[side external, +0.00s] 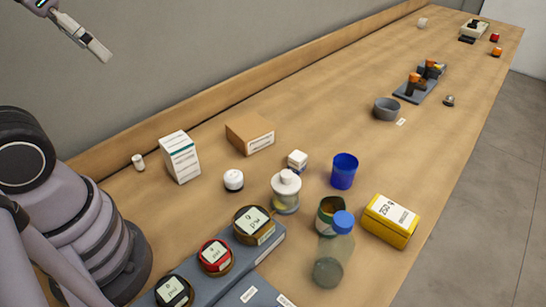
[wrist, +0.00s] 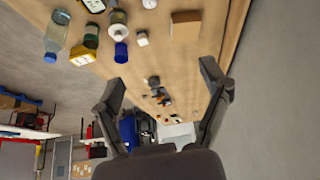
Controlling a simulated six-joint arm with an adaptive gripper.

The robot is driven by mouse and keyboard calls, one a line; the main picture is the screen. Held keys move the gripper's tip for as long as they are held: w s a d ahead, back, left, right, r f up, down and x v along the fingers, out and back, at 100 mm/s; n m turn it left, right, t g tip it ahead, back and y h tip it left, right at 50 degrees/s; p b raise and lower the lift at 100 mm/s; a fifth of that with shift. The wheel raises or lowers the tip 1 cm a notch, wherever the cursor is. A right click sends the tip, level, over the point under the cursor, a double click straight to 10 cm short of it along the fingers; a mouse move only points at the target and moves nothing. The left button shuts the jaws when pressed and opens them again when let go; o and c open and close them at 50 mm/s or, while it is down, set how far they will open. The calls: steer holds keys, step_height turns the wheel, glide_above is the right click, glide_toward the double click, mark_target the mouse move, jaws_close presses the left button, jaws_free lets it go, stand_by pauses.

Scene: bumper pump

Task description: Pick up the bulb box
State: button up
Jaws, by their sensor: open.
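No box is clearly marked as the bulb box. In the side view one finger (side external: 96,48) shows at the top left, high above the bench and apart from every object.
A white-lidded jar (side external: 233,180) stands near the tall carton. The bench behind is mostly clear.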

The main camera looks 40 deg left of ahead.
steer(key=n+t+h, duration=0.1)
steer(key=n+t, duration=0.1)
steer(key=t, duration=0.3)
glide_above(294, 158)
steer(key=s+a, duration=0.1)
steer(key=s, duration=0.3)
step_height(294, 158, down, 23)
steer(key=f, duration=0.4)
steer(key=s+d+f+t, duration=0.1)
steer(key=f, duration=0.3)
steer(key=f+t, duration=0.1)
steer(key=f, duration=0.3)
steer(key=shift+s+d+f, duration=0.15)
steer(key=shift+s, duration=0.25)
steer(key=x, duration=0.7)
steer(key=shift+w+a+f, duration=0.1)
steer(key=shift+w+a, duration=0.05)
steer(key=shift+a, duration=0.25)
steer(key=c, duration=1.2)
